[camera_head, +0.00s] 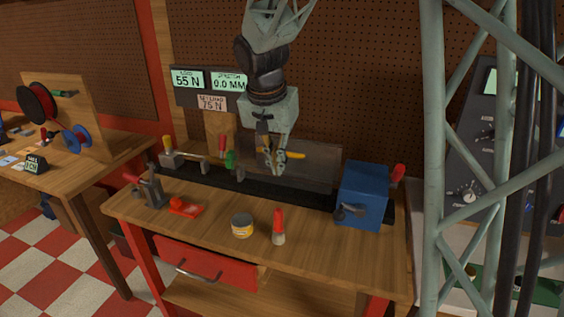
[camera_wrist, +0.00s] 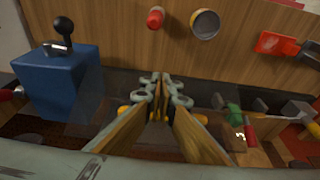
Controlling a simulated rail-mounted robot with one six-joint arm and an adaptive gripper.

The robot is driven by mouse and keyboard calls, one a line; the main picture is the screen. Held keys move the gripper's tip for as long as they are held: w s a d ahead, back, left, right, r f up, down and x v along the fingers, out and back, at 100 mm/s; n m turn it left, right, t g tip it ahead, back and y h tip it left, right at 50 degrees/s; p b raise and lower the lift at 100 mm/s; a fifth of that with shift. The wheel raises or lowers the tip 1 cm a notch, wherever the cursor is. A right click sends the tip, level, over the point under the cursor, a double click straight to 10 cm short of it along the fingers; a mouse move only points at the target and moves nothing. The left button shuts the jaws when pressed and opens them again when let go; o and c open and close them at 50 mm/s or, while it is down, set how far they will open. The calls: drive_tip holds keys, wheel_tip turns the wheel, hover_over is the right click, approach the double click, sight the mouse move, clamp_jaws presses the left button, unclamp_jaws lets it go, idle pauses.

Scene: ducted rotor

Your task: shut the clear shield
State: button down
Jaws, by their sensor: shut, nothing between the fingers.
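The clear shield (camera_head: 318,171) is a see-through, greyish panel standing over the black rail on the bench, left of the blue box. A yellow bar (camera_head: 312,154) runs along its upper part. My gripper (camera_head: 277,172) is shut and empty, pointing down at the shield's middle and covering part of the bar. I cannot tell whether it touches the shield. In the wrist view the fingertips (camera_wrist: 160,82) are together, with yellow bits (camera_wrist: 126,112) showing on both sides. The shield's faint pane (camera_wrist: 90,122) shows left of them. How far the shield is swung is unclear.
The blue box (camera_head: 362,195) with a black-knobbed lever stands right of the shield. A green part (camera_head: 230,159) sits on the rail at left. The front bench edge is clear.

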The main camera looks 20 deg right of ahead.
drive_tip(key=shift+s+f+b, duration=0.1)
drive_tip(key=shift+f+b, duration=0.3)
drive_tip(key=shift+f, duration=0.55)
idle(0.7)
drive_tip(key=s+a+r+p, duration=0.3)
drive_tip(key=s+a+r, duration=0.2)
drive_tip(key=r, duration=0.5)
drive_tip(key=shift+s+r+p, duration=0.3)
drive_tip(key=shift+s+p, duration=0.05)
drive_tip(key=shift+s, duration=0.4)
drive_tip(key=shift+a, duration=0.1)
drive_tip(key=shift+r, duration=0.1)
